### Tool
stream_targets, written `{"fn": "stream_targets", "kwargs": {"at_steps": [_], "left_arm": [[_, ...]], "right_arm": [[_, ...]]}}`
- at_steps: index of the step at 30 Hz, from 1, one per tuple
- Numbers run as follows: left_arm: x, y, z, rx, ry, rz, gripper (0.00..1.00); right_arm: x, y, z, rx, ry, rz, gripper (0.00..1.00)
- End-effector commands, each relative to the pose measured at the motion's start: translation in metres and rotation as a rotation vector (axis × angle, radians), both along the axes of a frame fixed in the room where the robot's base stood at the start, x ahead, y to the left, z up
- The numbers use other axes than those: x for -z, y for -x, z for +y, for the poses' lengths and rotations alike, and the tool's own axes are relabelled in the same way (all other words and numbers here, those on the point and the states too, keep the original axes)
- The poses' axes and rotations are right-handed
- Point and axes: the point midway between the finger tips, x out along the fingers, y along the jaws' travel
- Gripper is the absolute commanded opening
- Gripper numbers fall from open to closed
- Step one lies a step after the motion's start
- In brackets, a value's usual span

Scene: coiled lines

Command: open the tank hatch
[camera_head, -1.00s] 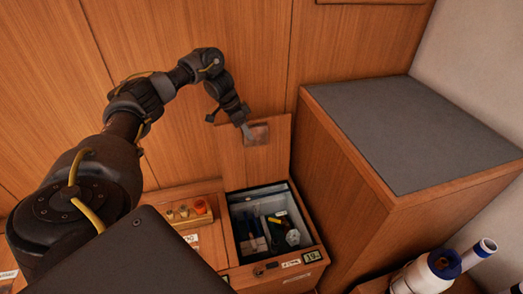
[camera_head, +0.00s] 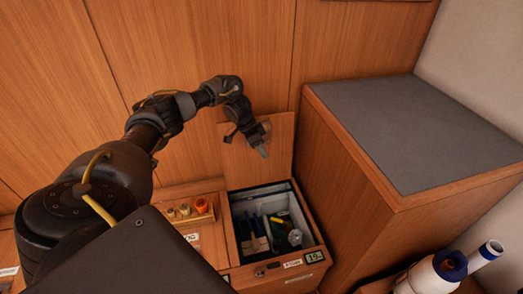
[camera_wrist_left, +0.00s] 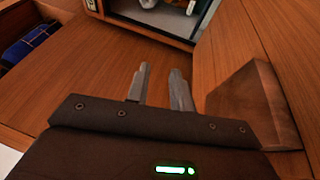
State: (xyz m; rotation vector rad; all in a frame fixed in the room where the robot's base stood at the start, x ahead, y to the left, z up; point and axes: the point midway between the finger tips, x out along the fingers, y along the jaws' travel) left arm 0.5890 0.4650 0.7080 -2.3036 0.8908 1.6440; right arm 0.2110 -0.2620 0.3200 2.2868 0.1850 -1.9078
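The tank hatch, a wooden lid (camera_head: 240,165), stands upright at the back of the open tank (camera_head: 233,225), near the wooden wall. Inside the tank, several small items show. My left gripper (camera_head: 264,151) is in front of the lid's upper part and hides some of it. In the left wrist view its two fingers (camera_wrist_left: 161,82) are apart, with nothing between them. A wooden block (camera_wrist_left: 243,100) on the lid stands to the right of the fingers, apart from them. My right gripper is not in view.
A tall wooden cabinet with a grey top (camera_head: 415,130) stands close on the right of the tank. White and blue cylinders (camera_head: 437,272) lie at the lower right.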

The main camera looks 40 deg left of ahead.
Motion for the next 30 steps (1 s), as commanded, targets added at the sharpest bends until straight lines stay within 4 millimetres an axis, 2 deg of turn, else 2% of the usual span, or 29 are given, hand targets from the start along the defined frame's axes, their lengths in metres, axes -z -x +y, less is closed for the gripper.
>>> {"fn": "stream_targets", "kwargs": {"at_steps": [1, 5, 30], "left_arm": [[-0.0001, 0.0001, 0.0001, 0.0, 0.0, 0.0, 0.17], [-0.0002, 0.0001, 0.0002, 0.0, 0.0, 0.0, 0.0], [-0.0004, 0.0002, 0.0002, 0.0, 0.0, 0.0, 0.0]], "right_arm": [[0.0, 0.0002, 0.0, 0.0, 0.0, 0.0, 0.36], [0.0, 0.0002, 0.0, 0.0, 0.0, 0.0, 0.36], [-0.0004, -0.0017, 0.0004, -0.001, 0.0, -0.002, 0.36]]}}
